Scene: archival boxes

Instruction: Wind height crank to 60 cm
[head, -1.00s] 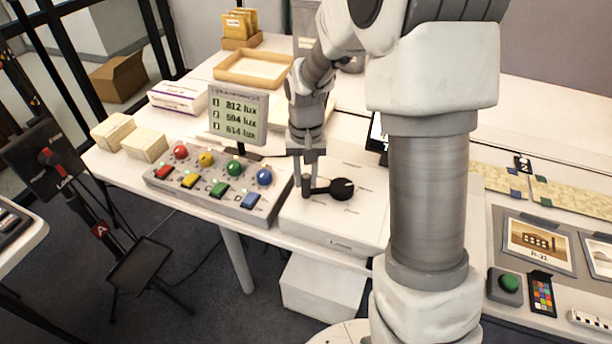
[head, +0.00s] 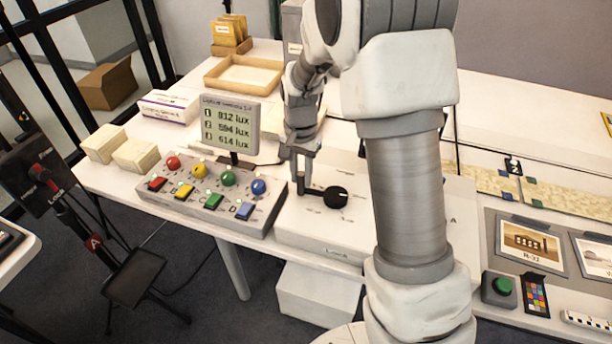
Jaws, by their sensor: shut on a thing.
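The crank is a black round hub (head: 336,197) with a short arm, on top of a low white box (head: 318,240) on the table. Its arm points left in the head view and ends in an upright grip (head: 301,184). My gripper (head: 303,168) comes down from above and is shut on that grip. The fingers partly hide it. No height reading in cm shows, and my arm covers part of the box's right side.
A control panel (head: 212,197) with coloured knobs and buttons stands just left of the crank box. A lux display (head: 230,124) rises behind it. A wooden tray (head: 247,75) lies farther back. Pictures (head: 530,244) and a green button (head: 502,286) are at right.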

